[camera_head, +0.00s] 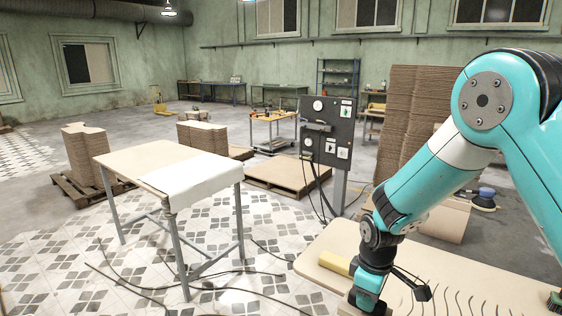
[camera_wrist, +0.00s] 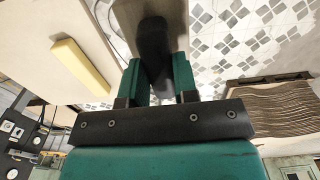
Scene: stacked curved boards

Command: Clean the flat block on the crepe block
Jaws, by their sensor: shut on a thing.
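The crepe block, a pale yellow bar (camera_head: 335,262), lies on the cream table near its left edge. It also shows in the wrist view (camera_wrist: 80,65), apart from my gripper and to its left. My gripper (camera_head: 366,299) is low over the table, just in front and to the right of the bar. In the wrist view its green fingers (camera_wrist: 157,68) are shut on the dark grip of the flat block, whose brown plate (camera_wrist: 128,18) shows beyond them. The block's underside is hidden, and I cannot tell whether it touches the table.
The cream table (camera_head: 310,250) bears several dark curved strips (camera_head: 456,301) right of my gripper. A green brush (camera_head: 554,301) is at the right edge. A dark control panel (camera_head: 327,128) on a post stands behind the table. A smaller table (camera_head: 145,165) stands left.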

